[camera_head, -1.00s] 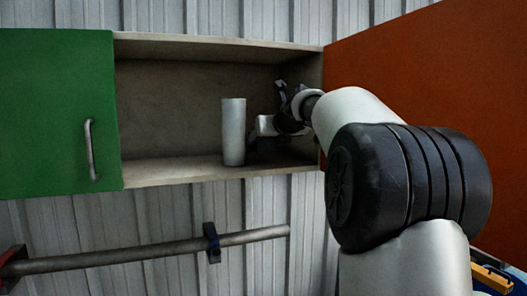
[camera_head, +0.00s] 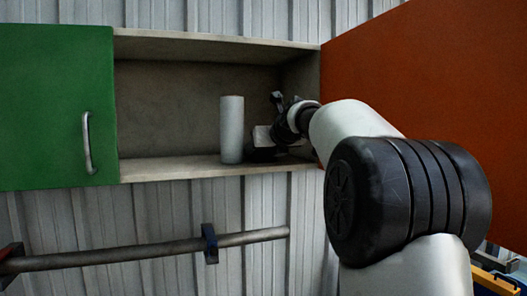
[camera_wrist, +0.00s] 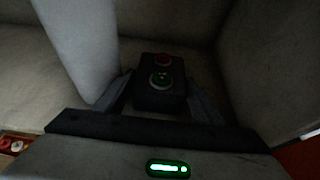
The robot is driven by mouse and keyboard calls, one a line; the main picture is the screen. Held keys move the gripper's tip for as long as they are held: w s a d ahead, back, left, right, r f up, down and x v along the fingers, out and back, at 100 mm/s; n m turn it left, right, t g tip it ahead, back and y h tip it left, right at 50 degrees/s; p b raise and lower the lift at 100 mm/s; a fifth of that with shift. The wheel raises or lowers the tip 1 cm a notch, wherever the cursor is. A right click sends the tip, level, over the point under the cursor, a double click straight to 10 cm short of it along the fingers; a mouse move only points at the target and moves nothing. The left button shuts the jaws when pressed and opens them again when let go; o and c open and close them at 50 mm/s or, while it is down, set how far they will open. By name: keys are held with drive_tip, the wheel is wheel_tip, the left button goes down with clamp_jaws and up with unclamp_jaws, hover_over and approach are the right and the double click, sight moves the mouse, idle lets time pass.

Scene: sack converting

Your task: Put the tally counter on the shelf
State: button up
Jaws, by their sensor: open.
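A small black box with a red and a green button, which I take to be the tally counter (camera_wrist: 160,97), is in the middle of the wrist view. It appears to rest on the shelf floor, upright. My gripper (camera_wrist: 160,92) is open, with one finger on each side of the box; I cannot tell whether they touch it. In the head view my gripper (camera_head: 263,149) is low inside the open right part of the shelf cabinet (camera_head: 165,171), near its right wall. The box is hard to tell from the dark fingers there.
A tall pale cylinder (camera_head: 232,130) stands on the shelf just left of my gripper. A green door (camera_head: 55,105) closes the left part; an orange door (camera_head: 420,110) stands open at right. The shelf left of the cylinder is clear. A pipe (camera_head: 130,253) runs below.

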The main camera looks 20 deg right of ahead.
drive_tip(key=b+v, duration=0.1)
drive_tip(key=v, duration=1.1)
drive_tip(key=shift+r+b, duration=0.15)
drive_tip(key=shift+b, duration=0.2)
drive_tip(key=shift+a, duration=0.1)
